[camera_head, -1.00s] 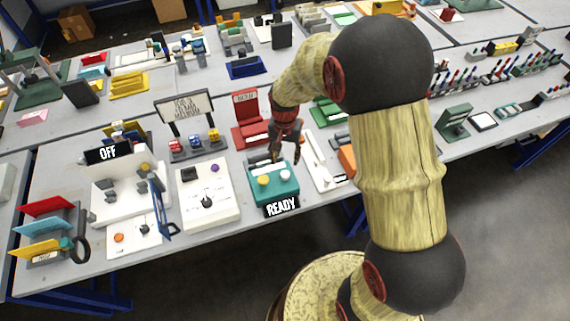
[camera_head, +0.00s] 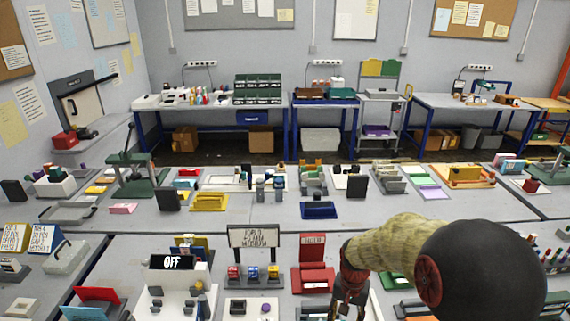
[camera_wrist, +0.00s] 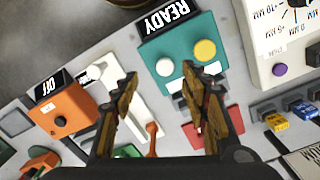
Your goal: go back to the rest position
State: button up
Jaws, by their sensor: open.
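My gripper (camera_head: 348,297) is low in the head view, just right of a red stand (camera_head: 313,279). In the wrist view my gripper (camera_wrist: 163,82) is open, with its two brown-padded fingers apart and nothing between them. Past the fingertips is a teal box (camera_wrist: 182,50) with a white button (camera_wrist: 165,67), a yellow button (camera_wrist: 205,50) and a black sign (camera_wrist: 166,17) reading READY. The fingers appear above the bench and hide part of what lies beneath. The teal box is out of the head view.
An orange box (camera_wrist: 62,117) and a black OFF sign (camera_wrist: 48,85) are left in the wrist view. A lettered sign board (camera_head: 254,237) stands left of the red stand. A blue tray (camera_head: 318,210) lies farther back. The benches are crowded with small devices.

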jog(key=s+r+n+t+b, duration=0.4)
jog(key=s+r+n+t, duration=0.1)
jog(key=s+r, duration=1.5)
notch_tip(320, 180, up, 2)
jog(key=shift+s+r+t, duration=0.2)
jog(key=shift+s+t, duration=0.1)
jog(key=shift+t, duration=0.3)
